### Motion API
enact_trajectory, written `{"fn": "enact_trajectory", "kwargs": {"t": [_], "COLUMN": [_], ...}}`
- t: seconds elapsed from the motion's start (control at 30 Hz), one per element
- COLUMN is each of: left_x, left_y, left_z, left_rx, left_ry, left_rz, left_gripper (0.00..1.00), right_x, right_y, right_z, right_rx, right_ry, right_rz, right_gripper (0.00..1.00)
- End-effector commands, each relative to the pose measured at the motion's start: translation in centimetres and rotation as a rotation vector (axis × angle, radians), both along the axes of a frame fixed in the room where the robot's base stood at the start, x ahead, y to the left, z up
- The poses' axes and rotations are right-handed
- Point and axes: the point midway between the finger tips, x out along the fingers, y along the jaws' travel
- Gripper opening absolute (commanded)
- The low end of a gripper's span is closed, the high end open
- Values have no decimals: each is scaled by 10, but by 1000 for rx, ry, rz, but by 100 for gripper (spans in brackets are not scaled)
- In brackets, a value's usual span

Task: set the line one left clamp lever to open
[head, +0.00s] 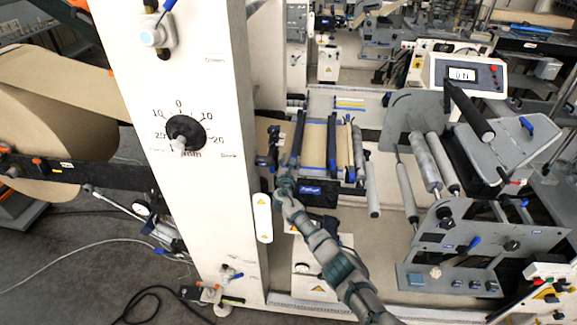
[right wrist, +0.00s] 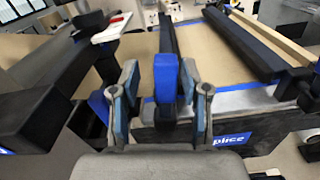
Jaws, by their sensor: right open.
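The splice table (head: 318,150) carries tan kraft web and dark clamp bars. One dark clamp bar (head: 298,137) runs along its left part, with its near end by my right gripper (head: 284,183). In the right wrist view, a blue lever end (right wrist: 166,80) on a black bar (right wrist: 168,35) stands between the two fingers of my right gripper (right wrist: 160,74). The fingers are spread, with a gap showing on the left; contact on the right is unclear. A second clamp bar (right wrist: 242,45) lies to the right. My left gripper is not in view.
A white column with a black dial (head: 185,132) stands just left of my right arm. A blue splice label (right wrist: 228,142) is on the table's front. Rollers (head: 425,160) and a display panel (head: 465,75) are to the right. A kraft roll (head: 50,130) is at left.

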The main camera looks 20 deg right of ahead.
Motion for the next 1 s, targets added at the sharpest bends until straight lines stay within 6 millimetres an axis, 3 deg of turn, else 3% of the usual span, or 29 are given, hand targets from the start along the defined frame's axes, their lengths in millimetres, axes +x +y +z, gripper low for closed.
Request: {"fn": "enact_trajectory", "kwargs": {"t": [0.27,0.7,1.0], "left_x": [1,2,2], "left_y": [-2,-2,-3], "left_z": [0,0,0], "left_rx": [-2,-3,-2], "left_ry": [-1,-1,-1], "left_rz": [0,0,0], "left_gripper": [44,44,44], "right_x": [-22,-88,-99], "right_y": [14,60,67], "right_z": [0,-3,-3], "right_rx": [0,-2,-2], "right_ry": [-2,5,5], "right_rz": [3,4,3], "right_gripper": [46,46,46]}}
